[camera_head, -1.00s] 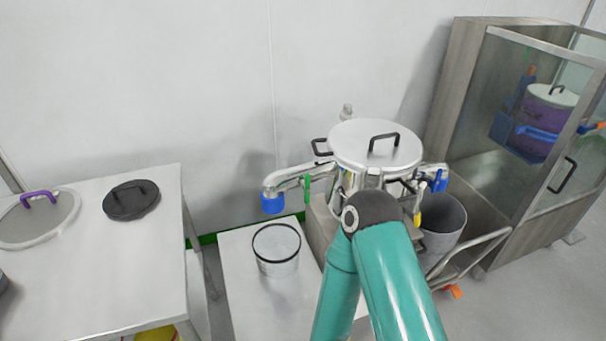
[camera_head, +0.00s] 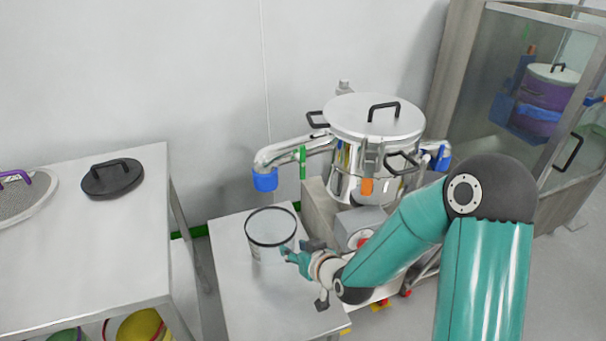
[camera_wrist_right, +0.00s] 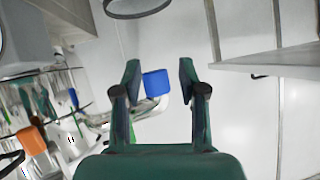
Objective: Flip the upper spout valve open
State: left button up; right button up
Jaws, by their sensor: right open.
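The steel vessel (camera_head: 365,160) has a spout (camera_head: 290,148) reaching left, with a blue end (camera_head: 265,181). Another blue-marked spout (camera_head: 440,157) is on the vessel's right side; I cannot tell from these frames which spout is upper. My right gripper (camera_head: 293,254) is open and empty, below the left spout and beside the clear bin's right side. In the right wrist view the blue end (camera_wrist_right: 157,84) shows between the open fingers, beyond them, and the green lever (camera_wrist_right: 132,133) is small. My left gripper is out of view.
The clear bin (camera_head: 270,228) stands on a low table (camera_head: 245,305) under the left spout. A larger table (camera_head: 80,240) at left bears a black lid (camera_head: 112,178) and a mesh sieve (camera_head: 20,200). A glass-fronted cabinet (camera_head: 480,100) stands at right.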

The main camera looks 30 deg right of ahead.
aim_at(304, 157)
jog(key=d+r+t+h+b, duration=0.45)
jog(key=d+r, duration=0.45)
jog(key=r, duration=0.4)
pick_arm(q)
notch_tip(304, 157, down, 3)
jog(key=p, duration=0.3)
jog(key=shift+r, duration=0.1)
pick_arm(e)
jog(key=shift+t, duration=0.45)
jog(key=x, duration=1.6)
jog(key=shift+w+a+r, duration=0.15)
jog(key=shift+w+a, duration=0.15)
grip_shut()
jog(key=shift+d, duration=0.15)
